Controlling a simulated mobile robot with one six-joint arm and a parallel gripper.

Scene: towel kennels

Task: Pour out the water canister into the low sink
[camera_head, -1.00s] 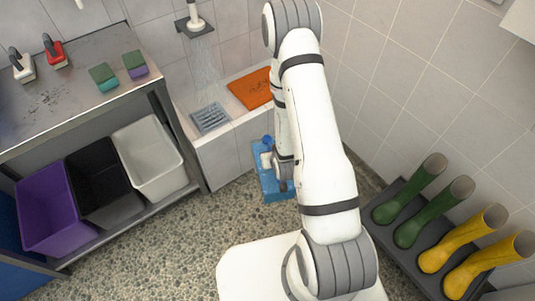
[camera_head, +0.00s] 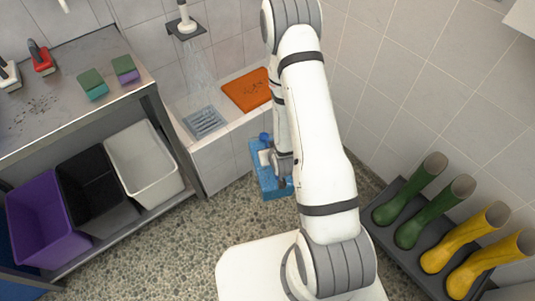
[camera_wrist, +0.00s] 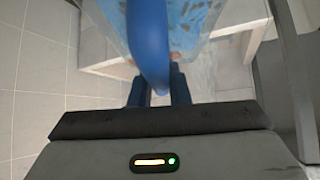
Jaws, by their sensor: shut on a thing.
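The water canister (camera_head: 271,186) is a translucent blue container with a darker blue cap, in front of the low sink in the head view. My arm partly hides it. My gripper (camera_head: 283,168) is at its right side. In the wrist view, my gripper (camera_wrist: 158,88) is shut on the canister's solid blue handle (camera_wrist: 150,40), with the pale blue body (camera_wrist: 195,22) beyond it. The low sink (camera_head: 222,152) is a tiled basin behind the canister, with a grey drain grate (camera_head: 204,122) inside. I cannot tell the canister's exact tilt.
A shower head (camera_head: 186,26) runs water over the grate. A metal bench (camera_head: 60,115) with bins below stands left. A boot tray (camera_head: 388,215) with green and yellow boots stands right.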

